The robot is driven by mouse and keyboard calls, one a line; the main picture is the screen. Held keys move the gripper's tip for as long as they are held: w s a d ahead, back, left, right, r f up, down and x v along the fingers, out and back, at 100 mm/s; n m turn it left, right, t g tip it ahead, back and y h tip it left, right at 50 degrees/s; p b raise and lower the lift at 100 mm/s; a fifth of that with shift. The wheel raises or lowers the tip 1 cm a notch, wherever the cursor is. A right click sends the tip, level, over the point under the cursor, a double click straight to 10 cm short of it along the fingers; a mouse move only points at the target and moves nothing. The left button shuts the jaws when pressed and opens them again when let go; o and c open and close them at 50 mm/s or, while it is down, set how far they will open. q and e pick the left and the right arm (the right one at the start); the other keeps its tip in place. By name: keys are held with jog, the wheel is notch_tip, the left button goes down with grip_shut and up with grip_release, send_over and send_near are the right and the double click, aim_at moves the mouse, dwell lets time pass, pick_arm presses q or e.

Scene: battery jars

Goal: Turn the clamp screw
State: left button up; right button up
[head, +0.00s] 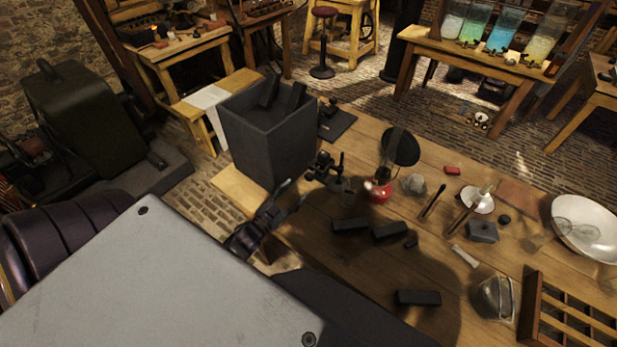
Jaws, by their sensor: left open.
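A small dark metal clamp-like piece (326,167) stands on the workbench (375,270), just right of the tall dark box. Its screw is too small and dark to make out clearly. My left gripper (295,194) is open at the bench's left edge, lower left of the clamp piece. Its fingers point up and right toward it, with a small gap showing between them in the picture. The gripper looks empty. My right gripper is out of the picture.
The tall dark box (262,140), holding black blocks, stands close to the gripper. A red burner (378,188), black blocks (388,232) and a white bowl (587,228) are farther right. Glass jars (505,30) stand on a back table.

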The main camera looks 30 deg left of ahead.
aim_at(308, 179)
pick_arm(q)
jog(key=shift+w+d+p, duration=0.2)
jog(key=shift+w+p, duration=0.05)
jog(key=shift+w, duration=2)
jog(key=shift+w+d+p, duration=0.2)
jog(key=shift+w, duration=2.05)
jog(key=c, duration=1)
